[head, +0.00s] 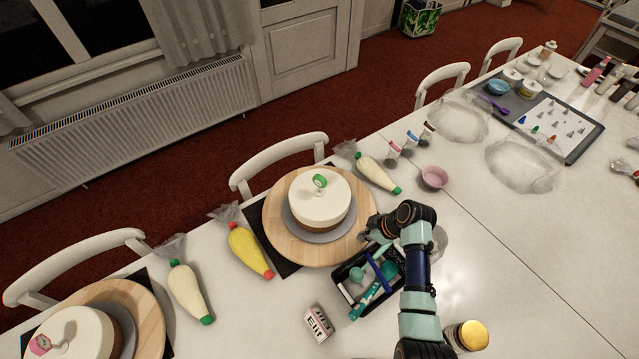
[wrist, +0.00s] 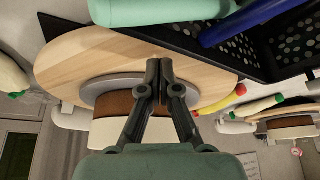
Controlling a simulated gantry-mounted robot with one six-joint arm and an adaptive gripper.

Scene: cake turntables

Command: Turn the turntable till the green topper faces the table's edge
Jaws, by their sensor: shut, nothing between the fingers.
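The wooden turntable (head: 285,240) stands on the table and bears a white-topped cake (head: 318,205) with a brown lower side on a grey board. The green topper (head: 320,181), a small round disc, stands upright on the cake, toward its far side from the head camera. My gripper (head: 369,236) is at the turntable's right rim; its fingers are shut and empty. The wrist view shows the shut fingertips (wrist: 159,68) in front of the turntable (wrist: 75,60) and cake; whether they touch the wood I cannot tell. The topper is not visible there.
A black basket of tools (head: 352,293) stands close to the turntable's near right side. Yellow (head: 247,250) and white piping bags lie around it. A pink bowl (head: 434,177) is to the right. Another turntable (head: 150,312) with a pink-topped cake is at lower left.

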